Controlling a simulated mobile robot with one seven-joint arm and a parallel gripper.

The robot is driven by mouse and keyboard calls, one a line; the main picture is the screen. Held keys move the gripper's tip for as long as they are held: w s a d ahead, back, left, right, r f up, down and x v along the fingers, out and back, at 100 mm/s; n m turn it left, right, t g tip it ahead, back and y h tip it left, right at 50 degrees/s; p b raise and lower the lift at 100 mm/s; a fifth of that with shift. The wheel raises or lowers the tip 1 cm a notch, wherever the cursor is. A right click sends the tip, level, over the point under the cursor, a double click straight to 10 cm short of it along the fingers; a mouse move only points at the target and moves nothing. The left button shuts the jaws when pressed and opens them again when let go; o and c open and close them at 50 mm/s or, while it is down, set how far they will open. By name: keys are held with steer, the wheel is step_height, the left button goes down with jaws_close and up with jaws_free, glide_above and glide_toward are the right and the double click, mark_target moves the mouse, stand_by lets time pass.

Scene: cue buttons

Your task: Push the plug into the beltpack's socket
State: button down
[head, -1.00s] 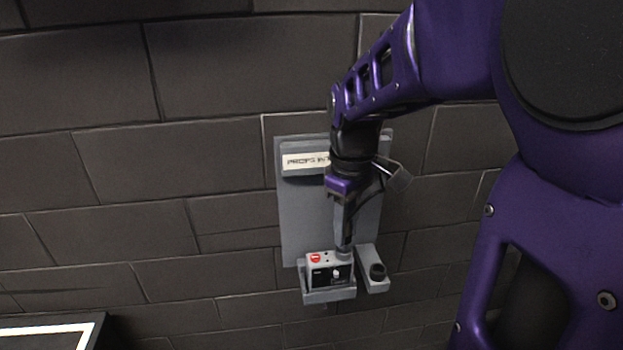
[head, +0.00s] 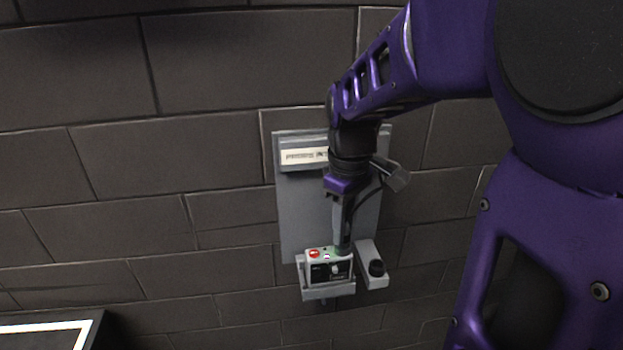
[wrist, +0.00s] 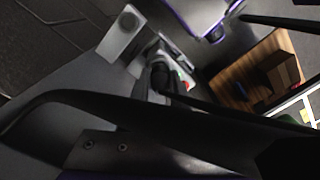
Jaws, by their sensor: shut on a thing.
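My gripper (head: 344,240) points down over the right part of that top, shut on the dark plug (wrist: 160,77). The plug's lower end meets the beltpack's top; its depth in the socket is hidden. The beltpack also shows in the wrist view (wrist: 182,80), partly behind the plug.
The grey panel (head: 300,215) with a lettered label (head: 303,156) is on a dark block wall. A dark, white-edged surface (head: 45,330) is at lower left.

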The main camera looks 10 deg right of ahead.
steer(key=c, duration=0.6)
jaws_free()
